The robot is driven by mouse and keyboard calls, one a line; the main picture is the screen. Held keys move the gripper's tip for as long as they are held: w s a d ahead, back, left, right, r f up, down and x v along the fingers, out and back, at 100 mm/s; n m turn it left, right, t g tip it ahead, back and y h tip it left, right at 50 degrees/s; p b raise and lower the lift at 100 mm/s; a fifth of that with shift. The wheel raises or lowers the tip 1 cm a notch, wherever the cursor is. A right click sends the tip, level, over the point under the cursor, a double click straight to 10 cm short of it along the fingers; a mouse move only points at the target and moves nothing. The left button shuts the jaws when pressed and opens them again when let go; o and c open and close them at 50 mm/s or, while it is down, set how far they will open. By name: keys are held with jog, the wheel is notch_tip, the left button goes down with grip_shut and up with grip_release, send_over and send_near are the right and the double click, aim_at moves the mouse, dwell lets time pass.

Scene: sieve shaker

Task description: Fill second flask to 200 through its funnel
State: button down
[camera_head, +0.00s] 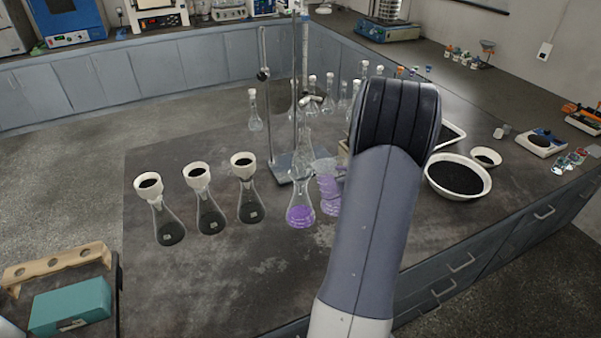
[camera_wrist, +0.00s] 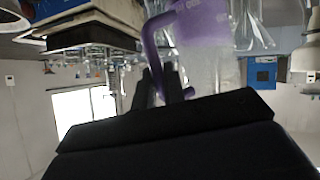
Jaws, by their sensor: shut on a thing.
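Three conical flasks stand in a row on the left of the dark bench in the head view, each with a white funnel in its neck. The second flask (camera_head: 210,215) is the middle one; its funnel (camera_head: 198,182) shows dark matter inside, and the flask looks dark. A clear pitcher (camera_head: 328,190) with purple liquid is right of the row, partly hidden by my arm. It looks upright. My gripper (camera_wrist: 163,88) is shut on its handle (camera_wrist: 156,38) in the wrist view; my arm hides the gripper in the head view.
A flask of purple liquid (camera_head: 299,214) stands close left of the pitcher. Behind it are a metal stand (camera_head: 295,110) and several glass flasks. A white bowl of black grains (camera_head: 457,176) is at the right. The bench front is clear.

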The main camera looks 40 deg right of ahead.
aim_at(340, 167)
jog(key=shift+n+g+h, duration=0.4)
jog(key=shift+n+g, duration=0.3)
jog(key=shift+g, duration=0.2)
jog(key=r, duration=0.1)
jog(key=w+a+r, duration=0.1)
jog(key=r, duration=0.1)
jog(key=w+r+b, duration=0.1)
jog(key=shift+w+a+r, duration=0.2)
jog(key=shift+w+a, duration=0.05)
jog(key=shift+a, duration=0.05)
jog(key=shift+w+r+p, duration=0.15)
jog(key=shift+r+p, duration=0.2)
jog(key=shift+p, duration=0.2)
jog(key=shift+w+a+r+g+p, duration=0.2)
jog(key=shift+w+a+g+p, duration=0.05)
jog(key=shift+g+p, duration=0.1)
jog(key=b, duration=0.4)
jog(key=shift+w+f+n, duration=0.35)
jog(key=shift+f+n, duration=0.05)
jog(key=r, duration=0.1)
jog(key=r+g+b, duration=0.1)
jog(key=w+a+b, duration=0.1)
jog(key=shift+r+n+h, duration=0.4)
jog(key=shift+r+g+b, duration=0.1)
jog(key=shift+g+b, duration=0.25)
jog(key=shift+b, duration=0.05)
jog(key=shift+w+a+n+g+h+b, duration=0.65)
jog(key=shift+w+g+b, duration=0.2)
jog(key=shift+b, duration=0.35)
dwell(2.4)
